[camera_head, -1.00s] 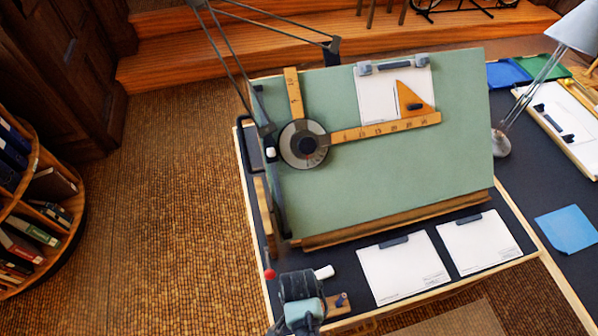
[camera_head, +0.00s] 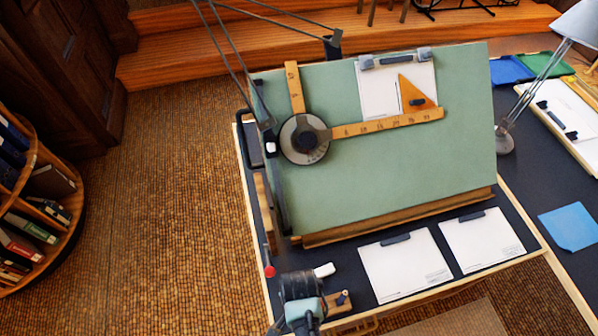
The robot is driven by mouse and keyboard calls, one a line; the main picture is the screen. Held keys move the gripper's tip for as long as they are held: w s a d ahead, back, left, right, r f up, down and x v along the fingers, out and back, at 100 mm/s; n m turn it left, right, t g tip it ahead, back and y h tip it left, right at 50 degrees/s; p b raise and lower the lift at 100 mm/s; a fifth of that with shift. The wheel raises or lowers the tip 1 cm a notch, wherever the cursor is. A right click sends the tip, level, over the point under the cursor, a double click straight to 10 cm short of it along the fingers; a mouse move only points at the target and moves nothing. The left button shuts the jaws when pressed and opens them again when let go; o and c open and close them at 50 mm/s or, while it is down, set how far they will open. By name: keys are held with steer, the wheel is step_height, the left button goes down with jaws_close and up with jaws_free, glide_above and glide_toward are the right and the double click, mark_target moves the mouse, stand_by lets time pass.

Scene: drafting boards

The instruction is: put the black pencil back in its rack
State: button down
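The end of my arm, a dark wrist with a pale teal part, is at the bottom edge of the head view, over the desk's front left corner. My gripper (camera_head: 301,290) is seen from above, and its fingers are hidden, so I cannot tell whether it holds anything. Just to its right, a small wooden block (camera_head: 332,308) with a dark blue piece on it sits at the desk's front edge; it may be the pencil rack, partly hidden by my arm. I cannot make out the black pencil.
A tilted green drafting board (camera_head: 400,180) stands behind my gripper. A small white block (camera_head: 324,269) and two clipped white sheets (camera_head: 405,270) (camera_head: 482,242) lie in front of it. A red-knobbed lever (camera_head: 269,271) is at the left. A lamp (camera_head: 504,142) stands right.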

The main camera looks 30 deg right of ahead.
steer(key=shift+f+b, duration=0.35)
steer(key=shift+f, duration=0.1)
steer(key=c, duration=0.8)
jaws_free()
steer(key=shift+o, duration=0.2)
steer(key=shift+r, duration=0.1)
step_height(320, 180, up, 13)
steer(key=shift+f, duration=0.1)
stand_by(0.4)
